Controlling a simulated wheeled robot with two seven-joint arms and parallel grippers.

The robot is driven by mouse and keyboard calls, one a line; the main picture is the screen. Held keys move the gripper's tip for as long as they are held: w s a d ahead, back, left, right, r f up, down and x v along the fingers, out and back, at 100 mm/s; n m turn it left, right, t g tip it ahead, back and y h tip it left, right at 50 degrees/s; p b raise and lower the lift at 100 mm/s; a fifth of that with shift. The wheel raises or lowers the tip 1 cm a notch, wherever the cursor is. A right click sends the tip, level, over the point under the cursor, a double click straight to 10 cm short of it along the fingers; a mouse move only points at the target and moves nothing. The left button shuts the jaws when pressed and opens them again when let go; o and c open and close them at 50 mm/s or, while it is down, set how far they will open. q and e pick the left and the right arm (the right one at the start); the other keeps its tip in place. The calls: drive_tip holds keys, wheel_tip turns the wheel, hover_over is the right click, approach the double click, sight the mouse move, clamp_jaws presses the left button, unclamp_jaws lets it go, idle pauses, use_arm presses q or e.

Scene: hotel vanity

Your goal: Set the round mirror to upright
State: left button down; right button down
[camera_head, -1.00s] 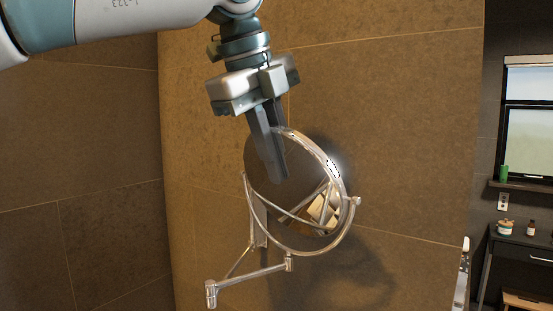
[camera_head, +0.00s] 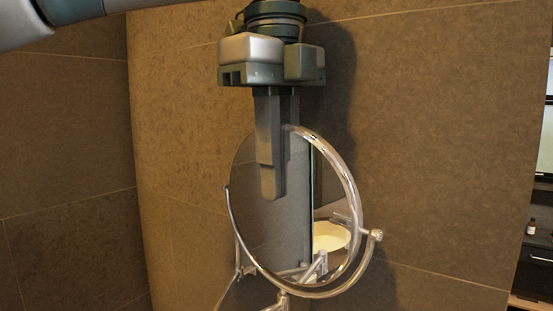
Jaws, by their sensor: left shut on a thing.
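The round mirror (camera_head: 278,228) has a chrome rim and hangs in a curved chrome yoke (camera_head: 322,292) on a wall arm. Its face stands close to upright and reflects a pale basin and a tap. Whether it is fully upright I cannot tell. My left gripper (camera_head: 277,190) comes down from above with its fingers pointing down. It is shut on the mirror at its top edge, one finger lying in front of the glass. The mirror's upper left edge is partly hidden by the finger. My right gripper is not in view.
The tiled wall (camera_head: 430,150) is close behind the mirror. A dark cabinet (camera_head: 534,270) with a small bottle (camera_head: 531,227) on it stands at the far right, below a window (camera_head: 546,130). The wall right of the mirror is bare.

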use_arm(q)
drive_tip(key=shift+f, duration=0.1)
idle(0.3)
drive_tip(key=c, duration=1.8)
unclamp_jaws()
drive_tip(key=shift+o, duration=0.2)
drive_tip(key=shift+s, duration=0.1)
